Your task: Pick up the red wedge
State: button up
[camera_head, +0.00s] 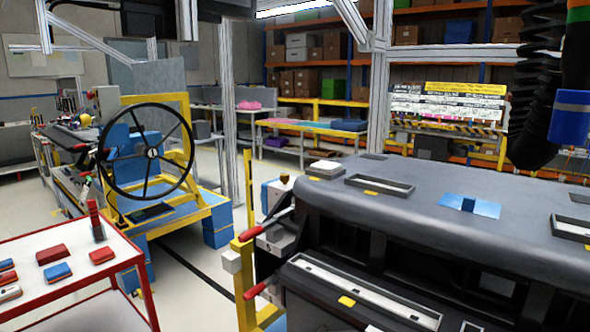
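A cart with a white top and red rim (70,222) stands at the lower left. On it lie a dark red block (53,254) and a brighter red block (102,256) to its right. A thin red piece (94,215) stands upright in a small holder near the back right corner of the cart. I cannot tell which of these red pieces is the wedge, as their shapes are too small to read. My gripper does not show in this view.
A steering wheel (152,152) on a yellow frame stands behind the cart. A large grey dashboard (400,210) fills the right. Floor shows between cart and dashboard.

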aim_at(91, 204)
jog(key=u, duration=1.35)
